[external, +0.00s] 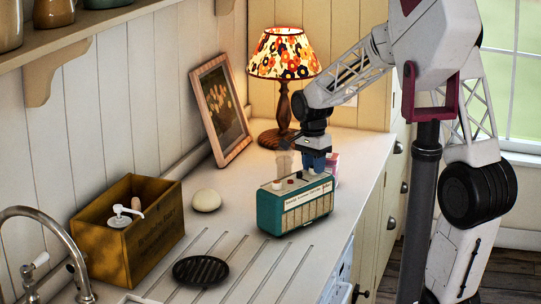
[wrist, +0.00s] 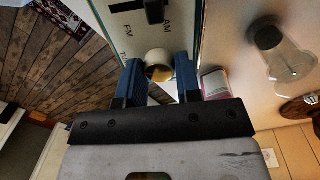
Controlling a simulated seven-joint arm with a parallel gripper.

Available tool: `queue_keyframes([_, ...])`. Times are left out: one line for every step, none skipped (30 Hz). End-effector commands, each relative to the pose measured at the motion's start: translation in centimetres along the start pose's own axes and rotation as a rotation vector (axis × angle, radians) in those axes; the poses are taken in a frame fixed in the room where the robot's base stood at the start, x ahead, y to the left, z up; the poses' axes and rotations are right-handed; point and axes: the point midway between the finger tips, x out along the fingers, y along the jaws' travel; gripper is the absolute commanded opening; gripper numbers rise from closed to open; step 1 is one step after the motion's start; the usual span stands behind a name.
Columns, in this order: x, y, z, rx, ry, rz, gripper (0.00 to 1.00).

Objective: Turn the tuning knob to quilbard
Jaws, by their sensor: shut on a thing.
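A teal radio (external: 283,219) with a cream front stands on the counter in the external view, its name plate too small to read. My gripper (external: 316,163) points down at the right end of its top. In the wrist view, the blue fingers of my gripper (wrist: 157,76) are shut on a round cream tuning knob (wrist: 158,57), one finger on each side. The radio's pale top panel (wrist: 142,40) shows FM and AM beside a dark slider (wrist: 153,11). Lettering by the knob is partly hidden by a finger. I cannot read quilbard anywhere.
A flowered lamp (external: 283,55) and a picture frame (external: 222,110) stand behind. A pink-labelled container (external: 333,165) is close to my gripper, and a glass vessel (external: 284,163) stands behind the radio. A wooden box (external: 150,240), a pale round object (external: 206,200) and a black grate (external: 201,270) lie left.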

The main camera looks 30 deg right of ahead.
Motion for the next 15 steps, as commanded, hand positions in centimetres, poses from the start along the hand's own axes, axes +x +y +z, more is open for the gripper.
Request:
queue_keyframes([0.04,0.0,0.05,0.036,-0.003,0.001,0.08])
queue_keyframes([0.04,0.0,0.05,0.059,-0.005,0.001,0.08])
queue_keyframes([0.03,0.0,0.04,0.089,-0.006,0.0,0.08])
queue_keyframes([0.03,0.0,0.04,0.11,-0.008,0.001,0.08])
queue_keyframes([0.03,0.0,0.04,0.129,-0.009,0.001,0.08])
queue_keyframes([0.03,0.0,0.03,0.153,-0.01,0.001,0.08])
queue_keyframes([0.03,0.0,0.03,0.17,-0.011,0.001,0.08])
queue_keyframes([0.03,0.0,0.03,0.185,-0.012,0.001,0.08])
queue_keyframes([0.03,0.0,0.02,0.203,-0.013,0.001,0.08])
queue_keyframes([0.03,0.0,0.02,0.215,-0.013,0.001,0.08])
queue_keyframes([0.03,0.0,0.02,0.226,-0.014,0.001,0.08])
queue_keyframes([0.03,0.0,0.02,0.238,-0.015,0.001,0.08])
queue_keyframes([0.03,0.0,0.02,0.246,-0.015,0.001,0.08])
queue_keyframes([0.03,0.0,0.02,0.253,-0.015,0.0,0.08])
queue_keyframes([0.03,0.0,0.01,0.26,-0.016,0.001,0.08])
